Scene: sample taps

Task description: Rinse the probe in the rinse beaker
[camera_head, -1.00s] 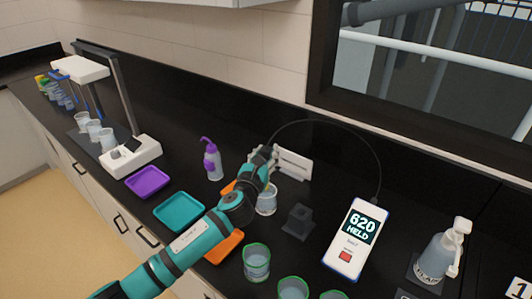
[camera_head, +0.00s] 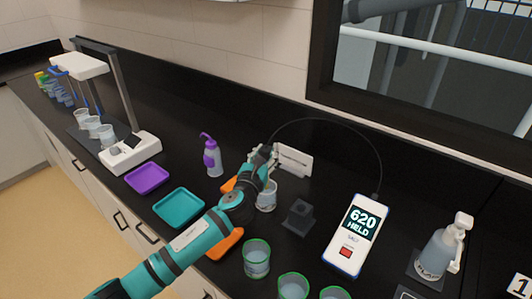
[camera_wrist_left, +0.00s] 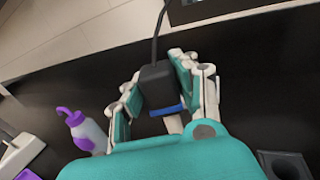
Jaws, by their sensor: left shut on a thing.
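My left gripper (camera_head: 262,158) is shut on the probe, whose black body (camera_wrist_left: 157,86) with a blue band and pale lower part shows between the fingers in the left wrist view. In the head view the fingers and arm mostly cover the probe. A clear beaker (camera_head: 266,202), likely the rinse beaker, stands directly below the gripper. I cannot tell whether the probe tip is inside it. A black cable loops from the probe to the white handheld meter (camera_head: 347,252), which reads 620 HELD. My right gripper is not in view.
A black block stand (camera_head: 299,220) is right of the beaker. A purple-topped wash bottle (camera_head: 212,160) and a white rack (camera_head: 294,162) stand nearby. Several green-rimmed beakers, one here (camera_head: 256,265), are in front. Teal (camera_head: 160,213) and purple (camera_head: 136,188) trays lie left.

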